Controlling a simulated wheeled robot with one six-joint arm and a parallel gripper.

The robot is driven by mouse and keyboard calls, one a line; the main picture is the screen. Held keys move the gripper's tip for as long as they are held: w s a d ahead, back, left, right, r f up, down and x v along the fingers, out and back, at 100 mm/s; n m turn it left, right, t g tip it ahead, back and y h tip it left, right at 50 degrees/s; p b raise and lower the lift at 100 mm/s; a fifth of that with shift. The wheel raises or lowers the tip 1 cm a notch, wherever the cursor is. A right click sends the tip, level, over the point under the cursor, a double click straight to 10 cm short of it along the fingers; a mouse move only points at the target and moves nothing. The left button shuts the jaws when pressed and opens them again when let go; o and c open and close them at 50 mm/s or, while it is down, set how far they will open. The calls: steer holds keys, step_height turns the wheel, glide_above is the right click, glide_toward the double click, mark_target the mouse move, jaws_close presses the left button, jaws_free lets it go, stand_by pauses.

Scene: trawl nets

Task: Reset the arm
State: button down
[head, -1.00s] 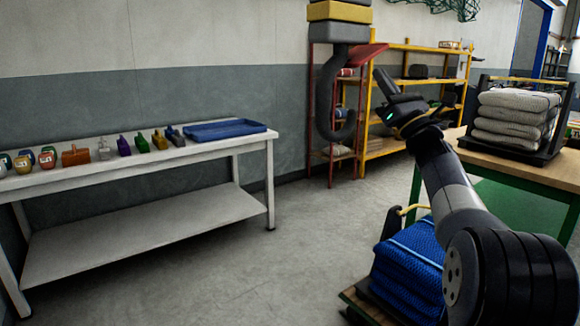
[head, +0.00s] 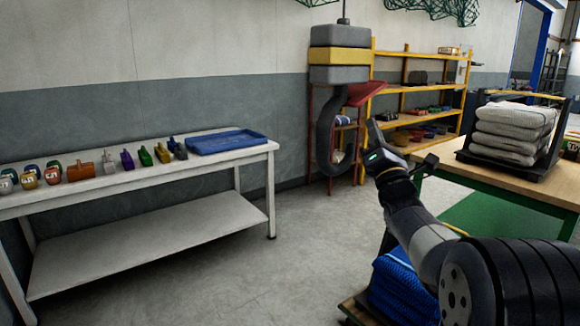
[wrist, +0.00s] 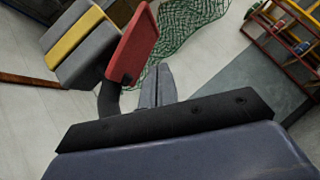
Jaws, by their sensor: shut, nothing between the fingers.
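My gripper (head: 377,134) points up and away, in front of the hanging hook and the yellow shelf. In the wrist view the two fingers of my gripper (wrist: 157,72) lie together with nothing between them. The gripper is held in free air, apart from the bench and the tables.
A large grey hook (head: 325,125) hangs beneath a grey and yellow block (head: 340,54). A white bench (head: 140,233) at left bears several small tools and a blue tray (head: 226,141). Folded nets (head: 510,132) sit on the right table. Blue netting (head: 398,285) lies beneath my arm.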

steer(key=a+m+g+h+p, duration=0.1)
steer(key=m+h+p, duration=0.1)
steer(key=p, duration=0.3)
steer(key=s+m+h+p, duration=0.1)
steer(key=m+h+p, duration=0.1)
steer(key=p, duration=0.3)
steer(key=s+a+f+m+g+h+p, duration=0.1)
steer(key=m+h+p, duration=0.1)
steer(key=m+p, duration=0.2)
steer(key=shift+a+g+p, duration=0.3)
steer(key=shift+p, duration=0.35)
steer(key=shift+m+h, duration=0.3)
steer(key=shift+f, duration=0.15)
